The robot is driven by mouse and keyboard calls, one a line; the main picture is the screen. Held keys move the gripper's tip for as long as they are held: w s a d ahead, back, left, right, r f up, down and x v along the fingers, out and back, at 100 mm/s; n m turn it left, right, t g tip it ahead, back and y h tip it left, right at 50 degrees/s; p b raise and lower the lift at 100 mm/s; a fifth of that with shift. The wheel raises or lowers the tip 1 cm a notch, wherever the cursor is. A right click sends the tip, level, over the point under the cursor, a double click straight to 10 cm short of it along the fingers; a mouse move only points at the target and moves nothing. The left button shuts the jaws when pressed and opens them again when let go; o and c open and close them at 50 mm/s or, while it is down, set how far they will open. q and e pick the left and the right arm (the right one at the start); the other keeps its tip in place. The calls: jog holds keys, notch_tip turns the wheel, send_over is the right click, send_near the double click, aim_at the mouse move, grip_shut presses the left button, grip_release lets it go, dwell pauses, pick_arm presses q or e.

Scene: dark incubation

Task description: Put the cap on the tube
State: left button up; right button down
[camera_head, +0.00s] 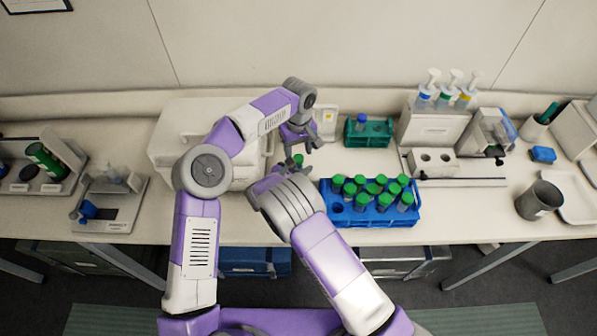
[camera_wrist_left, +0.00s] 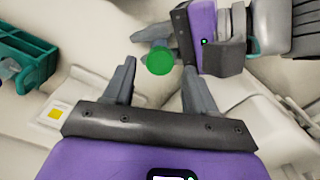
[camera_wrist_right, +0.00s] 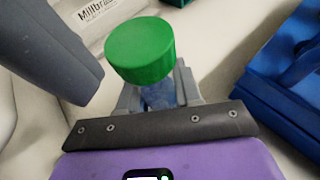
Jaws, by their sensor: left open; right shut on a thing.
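My right gripper (camera_wrist_right: 158,92) is shut on a clear bluish tube (camera_wrist_right: 160,96) in the right wrist view. A green cap (camera_wrist_right: 140,50) sits over the tube's top; whether it is fastened I cannot tell. The cap also shows in the head view (camera_head: 298,159) and the left wrist view (camera_wrist_left: 160,61). My left gripper (camera_head: 300,143) is open and empty, just above the cap. In the left wrist view the cap lies between and beyond the fingertips (camera_wrist_left: 158,70), apart from both. The tube's lower part is hidden by my right gripper.
A blue rack (camera_head: 375,218) holds several green-capped tubes, with an empty hole at its front left. A teal rack (camera_head: 380,140) with a blue-capped tube stands behind. A white machine (camera_head: 180,135) is close on the left. A grey cup (camera_head: 540,200) stands far right.

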aim_at(298, 169)
pick_arm(q)
jog(key=shift+f, duration=1.15)
grip_shut()
jog(key=m, duration=1)
jog(key=shift+m, duration=0.3)
jog(key=m, duration=1)
